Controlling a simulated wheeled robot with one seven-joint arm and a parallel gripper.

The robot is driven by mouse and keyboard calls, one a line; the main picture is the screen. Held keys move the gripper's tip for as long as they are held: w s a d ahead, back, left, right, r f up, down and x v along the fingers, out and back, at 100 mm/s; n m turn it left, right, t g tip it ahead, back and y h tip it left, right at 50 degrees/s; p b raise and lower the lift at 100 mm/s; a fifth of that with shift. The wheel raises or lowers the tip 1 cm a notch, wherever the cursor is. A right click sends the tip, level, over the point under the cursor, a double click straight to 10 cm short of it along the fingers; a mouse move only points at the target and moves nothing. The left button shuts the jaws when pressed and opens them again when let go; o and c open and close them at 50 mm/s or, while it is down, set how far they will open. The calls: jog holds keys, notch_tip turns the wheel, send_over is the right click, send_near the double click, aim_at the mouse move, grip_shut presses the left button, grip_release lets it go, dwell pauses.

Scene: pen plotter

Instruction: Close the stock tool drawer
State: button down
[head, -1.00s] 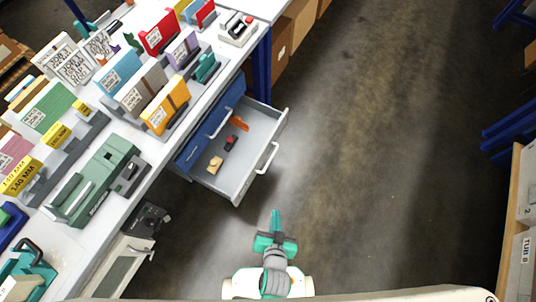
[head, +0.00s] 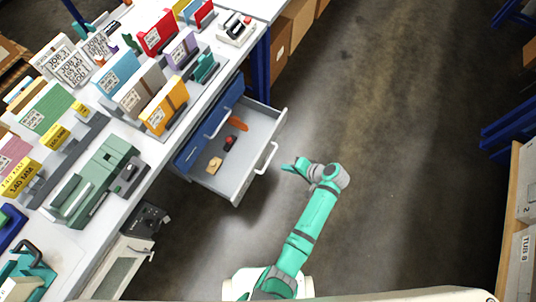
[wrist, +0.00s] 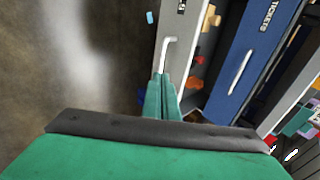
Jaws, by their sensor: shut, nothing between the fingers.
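The open drawer (head: 243,190) is grey inside and sticks out from under the workbench into the aisle. A silver bar handle (head: 267,158) is on its front. Orange, red-and-black and tan items lie inside it. My gripper (head: 287,168) is just right of the drawer front, close to the handle, and looks shut and empty. In the wrist view the shut fingertips (wrist: 163,80) point at the lower end of the handle (wrist: 165,52); I cannot tell whether they touch it.
The bench top (head: 150,158) carries several binders, boxes and a green machine (head: 95,180). The aisle floor (head: 380,130) to the right is clear. Shelving with tubs (head: 522,200) stands at far right.

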notch_tip(320, 180, up, 3)
jog(key=w+d+y, duration=0.1)
jog(key=w+d, duration=0.1)
send_near(262, 154)
notch_tip(262, 154, down, 3)
jog(key=w+a, duration=0.2)
jog(key=a, duration=0.1)
jog(key=shift+a, duration=0.2)
jog(key=shift+w+f, duration=0.1)
